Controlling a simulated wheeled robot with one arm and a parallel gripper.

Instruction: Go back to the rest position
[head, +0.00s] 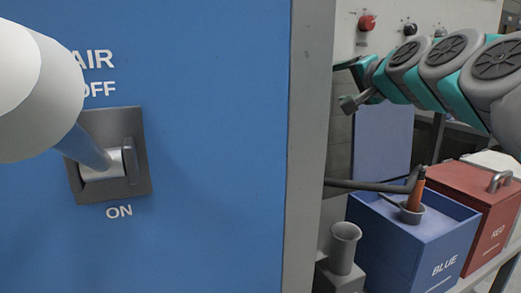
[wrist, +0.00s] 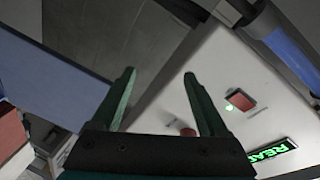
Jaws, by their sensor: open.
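My gripper (head: 342,85) shows at the upper right of the head view, at the end of my teal and grey arm. Its two fingers point left, apart, with nothing between them. The wrist view shows the same open green fingers (wrist: 159,73) over a pale panel (wrist: 215,75) and dark floor. They hold nothing.
A blue cabinet (head: 220,150) with an AIR OFF/ON switch (head: 132,165) fills the left. A large pale rounded shape (head: 25,95) blocks part of it. A blue box (head: 405,250) and red box (head: 475,205) stand below my arm. A red button (wrist: 239,100) is on the panel.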

